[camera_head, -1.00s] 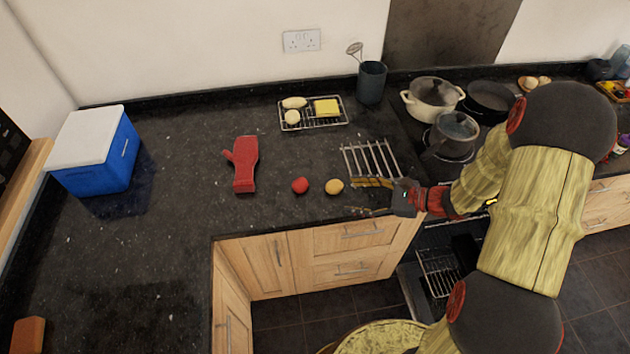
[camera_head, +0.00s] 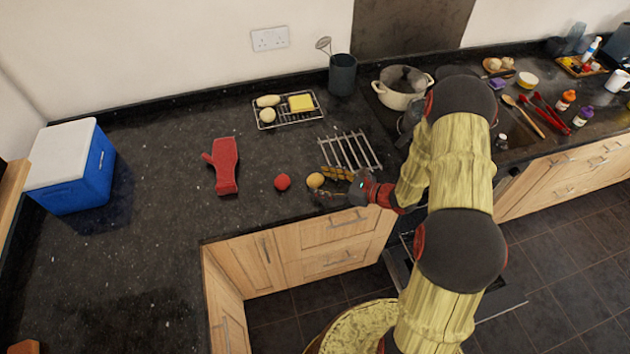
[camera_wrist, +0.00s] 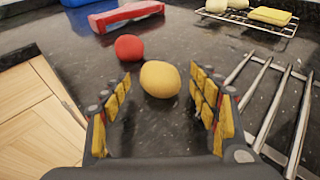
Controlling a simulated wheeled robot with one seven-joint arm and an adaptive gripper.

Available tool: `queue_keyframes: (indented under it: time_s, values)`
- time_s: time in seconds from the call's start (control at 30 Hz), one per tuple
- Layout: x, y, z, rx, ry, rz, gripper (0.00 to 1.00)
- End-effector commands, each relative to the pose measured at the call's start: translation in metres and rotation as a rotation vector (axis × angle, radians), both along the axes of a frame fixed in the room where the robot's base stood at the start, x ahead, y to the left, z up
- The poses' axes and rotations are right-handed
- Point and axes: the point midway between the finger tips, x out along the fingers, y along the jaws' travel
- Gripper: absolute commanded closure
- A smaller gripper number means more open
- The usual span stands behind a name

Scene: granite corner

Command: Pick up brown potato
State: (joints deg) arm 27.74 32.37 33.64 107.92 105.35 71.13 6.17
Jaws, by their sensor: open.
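The brown potato (camera_head: 315,180) is a small tan, rounded thing lying on the dark granite counter near its front edge. It also shows in the wrist view (camera_wrist: 160,79), just ahead of the fingertips and roughly between their lines. My gripper (camera_head: 333,184) is low over the counter, just right of the potato, with its jaws pointing left toward it. In the wrist view my gripper (camera_wrist: 162,100) is open, its yellow-padded fingers spread wide and nothing held between them. I cannot tell whether either finger touches the potato.
A red round item (camera_head: 283,182) lies just left of the potato. A red mitt (camera_head: 225,166) lies farther left. A metal rack (camera_head: 350,152) sits close behind my gripper. A wire rack (camera_head: 287,121) with food stands at the back. A blue cooler (camera_head: 72,180) is far left.

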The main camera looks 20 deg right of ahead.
Motion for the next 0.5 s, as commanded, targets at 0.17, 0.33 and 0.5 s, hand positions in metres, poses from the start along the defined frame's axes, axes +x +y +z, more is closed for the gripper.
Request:
queue_keyframes:
  time_s: [0.17, 0.33, 0.5]
  values:
    - [0.0056, 0.0054, -0.0019, -0.001, -0.001, 0.0, 0.39]
    - [0.0054, 0.0051, -0.0018, -0.001, -0.001, 0.0, 0.4]
    - [0.0052, 0.0051, -0.0017, -0.001, -0.001, 0.0, 0.49]
